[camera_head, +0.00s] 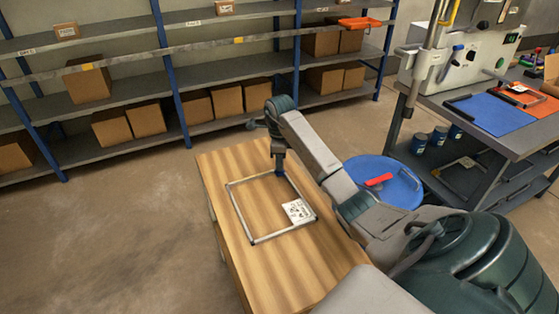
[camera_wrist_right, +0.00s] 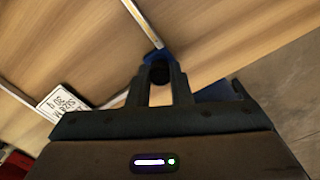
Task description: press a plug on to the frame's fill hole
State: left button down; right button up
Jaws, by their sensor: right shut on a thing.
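The frame (camera_head: 241,213), a thin grey rectangle of tube, lies on the wooden table (camera_head: 290,272). One of its tubes (camera_wrist_right: 139,17) also shows in the wrist view, leading to a blue piece (camera_wrist_right: 156,57) at a corner. My right gripper (camera_head: 280,172) points down at the frame's far right corner. In the wrist view my right gripper (camera_wrist_right: 160,76) is shut on a small dark round plug (camera_wrist_right: 159,73), right over or against the blue piece. Whether the plug touches the hole cannot be told, and the hole is hidden. My left gripper is not in view.
A white printed card (camera_head: 298,211) lies inside the frame's right corner. A blue round drum (camera_head: 400,185) with a red tool on top stands right of the table. Shelves with boxes (camera_head: 88,84) line the back. A bench (camera_head: 500,125) stands at right.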

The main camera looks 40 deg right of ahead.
jog(key=shift+f, duration=0.25)
dwell(1.1)
jog(key=o, duration=0.9)
jog(key=shift+r, duration=0.1)
jog(key=shift+r+p, duration=2.3)
jog(key=shift+r, duration=1.15)
